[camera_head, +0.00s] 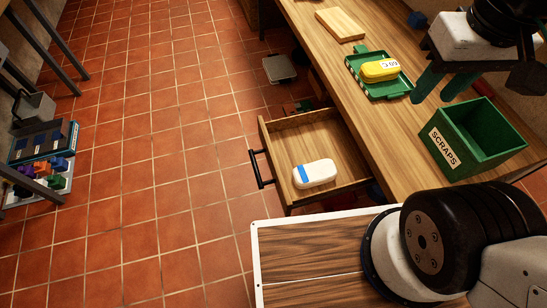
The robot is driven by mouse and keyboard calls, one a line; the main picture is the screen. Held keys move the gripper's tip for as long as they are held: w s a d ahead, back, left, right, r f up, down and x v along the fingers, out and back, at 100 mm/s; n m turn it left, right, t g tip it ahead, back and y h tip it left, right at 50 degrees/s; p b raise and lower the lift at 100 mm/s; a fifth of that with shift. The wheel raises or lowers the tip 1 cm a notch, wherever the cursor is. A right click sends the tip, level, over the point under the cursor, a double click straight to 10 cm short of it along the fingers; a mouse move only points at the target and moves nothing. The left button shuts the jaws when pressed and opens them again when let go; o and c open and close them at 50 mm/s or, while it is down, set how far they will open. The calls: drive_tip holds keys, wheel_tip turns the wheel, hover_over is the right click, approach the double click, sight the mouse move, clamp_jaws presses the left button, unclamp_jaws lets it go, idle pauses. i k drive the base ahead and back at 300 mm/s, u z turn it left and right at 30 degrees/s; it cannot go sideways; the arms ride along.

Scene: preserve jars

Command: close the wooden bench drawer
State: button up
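The wooden bench drawer (272,136) stands pulled out from the bench (390,135), on its left side. Its black bar handle (256,169) is on the drawer front, facing left over the floor. A white rounded case with a blue band (314,174) lies inside the drawer. My gripper (452,95) is at the upper right, over the bench top and well apart from the drawer. Its two teal fingers are spread, with nothing seen between them. The lower right of the drawer is close to my own base in the picture.
On the bench are a green SCRAPS bin (470,140), a green tray (392,89) with a yellow labelled item (380,71), and a wooden board (340,24). A grey flat object (279,68) lies on the floor beyond the drawer. The tiled floor left of the drawer is clear.

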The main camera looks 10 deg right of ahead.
sight(289, 142)
drive_tip(key=k, duration=0.95)
drive_tip(key=u, duration=0.75)
drive_tip(key=i, duration=0.85)
drive_tip(key=z, duration=0.4)
